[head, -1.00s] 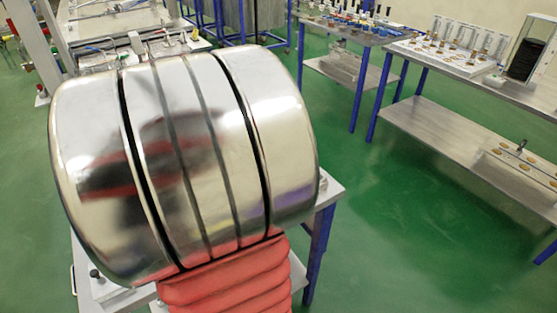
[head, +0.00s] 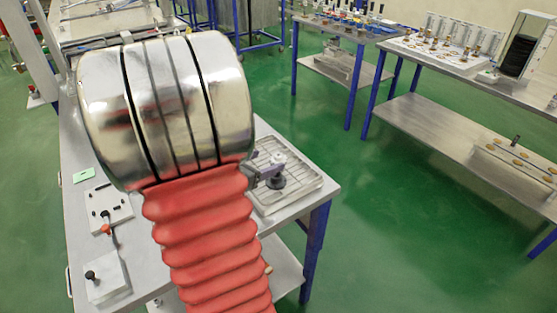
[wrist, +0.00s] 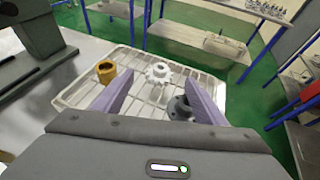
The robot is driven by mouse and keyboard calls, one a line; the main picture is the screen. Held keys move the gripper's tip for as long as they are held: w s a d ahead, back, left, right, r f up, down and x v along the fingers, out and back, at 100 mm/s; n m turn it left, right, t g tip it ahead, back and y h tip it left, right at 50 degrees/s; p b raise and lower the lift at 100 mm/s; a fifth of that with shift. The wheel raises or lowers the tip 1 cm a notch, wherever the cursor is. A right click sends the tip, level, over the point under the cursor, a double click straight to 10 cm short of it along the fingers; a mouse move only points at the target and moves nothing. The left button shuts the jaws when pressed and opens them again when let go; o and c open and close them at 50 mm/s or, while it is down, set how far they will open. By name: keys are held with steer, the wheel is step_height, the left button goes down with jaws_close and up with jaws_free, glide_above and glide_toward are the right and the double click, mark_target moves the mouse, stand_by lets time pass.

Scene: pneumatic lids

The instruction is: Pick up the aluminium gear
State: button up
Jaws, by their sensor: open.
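The aluminium gear (wrist: 158,73) is a pale silver toothed wheel lying on a wire-grid tray (wrist: 75,97) in the wrist view. My gripper (wrist: 158,88) is open, its two purple fingers apart with nothing held. In the picture the gear shows between the fingertips, just beyond them; I cannot tell the exact gap. A dark grey flanged part (wrist: 180,108) lies nearer, beside the right finger, which partly covers it. A brass-coloured ring part (wrist: 105,71) lies left of the left finger. In the head view my arm hides part of the tray (head: 318,186).
The tray sits on a grey table (head: 75,180) near its right edge. A dark grey machine (wrist: 35,35) stands left of the tray. Other benches (head: 450,130) stand across the green floor.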

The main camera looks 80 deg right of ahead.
mark_target(276, 157)
steer(key=shift+x, duration=2.95)
steer(key=shift+c, duration=0.3)
steer(key=c, duration=1.1)
steer(key=shift+r, duration=0.1)
step_height(276, 157, up, 10)
